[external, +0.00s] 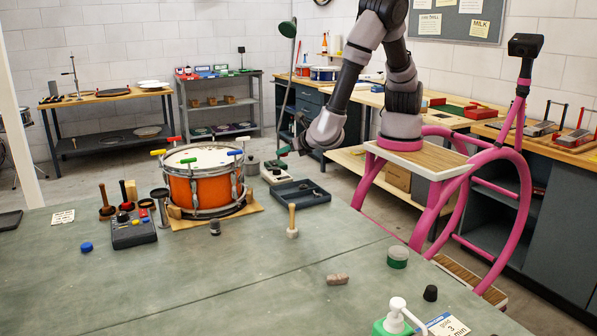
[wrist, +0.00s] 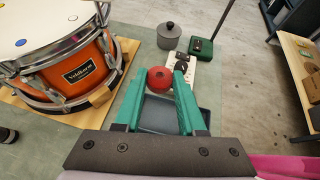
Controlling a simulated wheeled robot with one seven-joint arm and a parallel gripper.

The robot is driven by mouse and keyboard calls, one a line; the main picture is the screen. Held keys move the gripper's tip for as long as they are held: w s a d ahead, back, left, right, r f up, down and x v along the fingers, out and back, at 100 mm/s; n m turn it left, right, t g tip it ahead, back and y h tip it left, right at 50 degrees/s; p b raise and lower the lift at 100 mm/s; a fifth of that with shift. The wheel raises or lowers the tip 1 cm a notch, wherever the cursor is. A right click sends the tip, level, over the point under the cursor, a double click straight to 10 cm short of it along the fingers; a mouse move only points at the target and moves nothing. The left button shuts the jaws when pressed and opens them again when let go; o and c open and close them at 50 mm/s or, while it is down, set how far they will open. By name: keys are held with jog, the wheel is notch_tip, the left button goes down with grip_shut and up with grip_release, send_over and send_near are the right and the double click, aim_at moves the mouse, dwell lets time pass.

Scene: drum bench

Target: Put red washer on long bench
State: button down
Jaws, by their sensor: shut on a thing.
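My gripper (external: 285,151) is above the far edge of the green table, just right of the orange drum. In the wrist view my gripper (wrist: 160,85) has its two green fingers closed on a round red washer (wrist: 159,79) with a small dark hole in its middle. The washer is held at the fingertips, over the dark tray. A long bench with a wooden top (external: 475,124) runs along the right wall, behind my arm.
The orange drum (external: 203,193) stands left of my gripper. A dark tray (external: 300,193) lies below it. A mallet (external: 292,220) stands on the green table (external: 150,290). The long bench carries red and green items, with bare wood between them.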

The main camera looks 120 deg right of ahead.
jog(key=w+a+n+t+y, duration=0.1)
jog(key=w+a+n+t, duration=0.3)
jog(key=a, duration=1.1)
jog(key=w+a+n+t+y, duration=0.2)
jog(key=w+a, duration=0.3)
jog(key=a, duration=0.9)
jog(key=s+a+n+t+y, duration=0.1)
jog(key=s+a+n+y, duration=0.2)
jog(key=a, duration=1.2)
jog(key=s+a+n+t+y, duration=0.25)
jog(key=s+a, duration=0.25)
jog(key=a, duration=1)
jog(key=shift+g+h, duration=0.35)
jog(key=shift+h, duration=0.1)
notch_tip(320, 180, down, 11)
jog(key=shift+s+f, duration=0.1)
jog(key=shift+f, duration=0.1)
notch_tip(320, 180, down, 4)
jog(key=shift+f, duration=0.1)
